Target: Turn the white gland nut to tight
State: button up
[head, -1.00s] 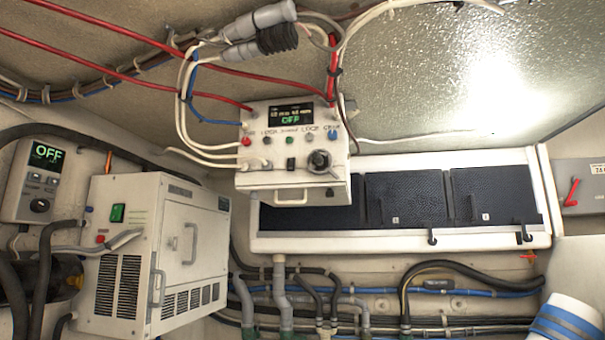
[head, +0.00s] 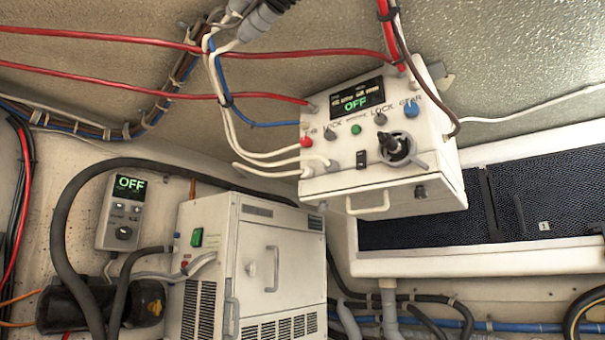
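I cannot pick out a white gland nut for sure. A white control box (head: 440,148) hangs under the ceiling right of centre, with a display reading OFF, a black rotary knob and a handle below. White cables (head: 262,162) run down to its left side, where a small white fitting (head: 306,172) shows beside a red button. It is too small to tell whether this is a gland nut. My gripper and arm are not in view.
A white cabinet unit (head: 228,258) with vents and a handle stands below left. A small controller (head: 122,210) reading OFF is on the left wall. Red cables (head: 150,90) cross the upper left. A dark panel in a white frame (head: 470,260) lies at right.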

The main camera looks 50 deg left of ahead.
aim_at(308, 172)
jog(key=u, duration=0.6)
jog(key=i, duration=0.85)
jog(key=u, duration=0.7)
